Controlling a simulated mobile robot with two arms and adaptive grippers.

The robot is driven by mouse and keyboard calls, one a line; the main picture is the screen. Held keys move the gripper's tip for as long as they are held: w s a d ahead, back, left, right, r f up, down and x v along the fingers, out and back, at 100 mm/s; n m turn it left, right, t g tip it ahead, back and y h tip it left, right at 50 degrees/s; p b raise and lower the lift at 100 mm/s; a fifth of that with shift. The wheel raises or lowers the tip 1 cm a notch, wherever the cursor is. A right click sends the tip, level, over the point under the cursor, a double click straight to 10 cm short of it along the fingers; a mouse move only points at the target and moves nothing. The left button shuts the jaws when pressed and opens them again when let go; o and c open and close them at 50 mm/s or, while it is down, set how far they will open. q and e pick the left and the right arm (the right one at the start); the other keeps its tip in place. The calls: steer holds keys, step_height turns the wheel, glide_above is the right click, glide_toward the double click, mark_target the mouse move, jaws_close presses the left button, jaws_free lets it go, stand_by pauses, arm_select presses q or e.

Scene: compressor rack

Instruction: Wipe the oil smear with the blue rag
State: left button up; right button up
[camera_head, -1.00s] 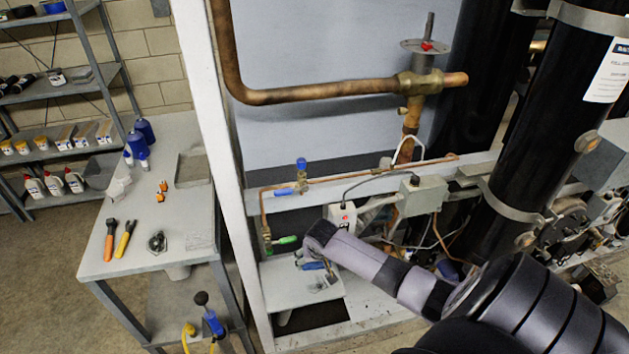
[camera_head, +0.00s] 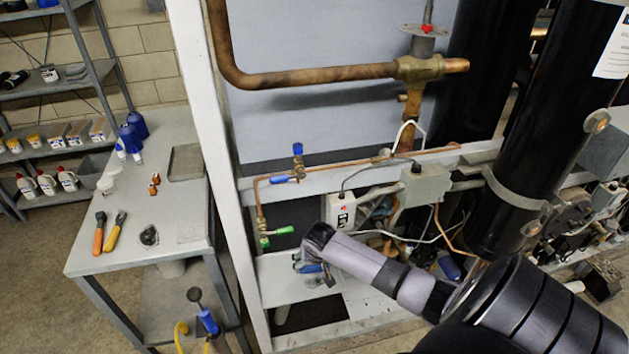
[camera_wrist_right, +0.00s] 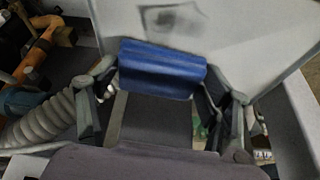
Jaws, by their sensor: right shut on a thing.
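In the right wrist view my right gripper (camera_wrist_right: 165,95) is shut on the blue rag (camera_wrist_right: 162,70), a folded blue block held across between the fingers. A dark grey smudge, the oil smear (camera_wrist_right: 172,19), lies on a pale flat panel (camera_wrist_right: 240,35) just beyond the rag. The rag's far edge looks close to the smear; whether it touches the panel I cannot tell. In the head view my right arm reaches in from the right, with its gripper (camera_head: 328,274) partly hidden over a low pale shelf. The smear cannot be made out there. My left gripper is out of view.
A white upright post (camera_head: 212,160) stands left of the low shelf (camera_head: 275,290). Copper pipe with a green-handled valve (camera_head: 277,234) and a grey box (camera_head: 425,183) are above and near my arm. A workbench with tools (camera_head: 180,215) stands at left.

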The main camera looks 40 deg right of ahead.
steer(key=shift+f+b, duration=0.55)
steer(key=shift+f, duration=0.5)
steer(key=shift+s+a+r+p, duration=0.2)
steer(key=shift+s+p, duration=0.15)
steer(key=shift+p, duration=0.25)
steer(key=shift+s+a+r+p, duration=0.1)
steer(key=shift+s+a+p, duration=0.15)
steer(key=shift+s+p, duration=0.3)
steer(key=shift+s+a+p, duration=0.25)
steer(key=shift+s+p, duration=0.15)
steer(key=shift+p, duration=0.2)
steer(key=shift+s+a+p, duration=0.25)
steer(key=shift+s+p, duration=0.05)
steer(key=shift+s, duration=0.1)
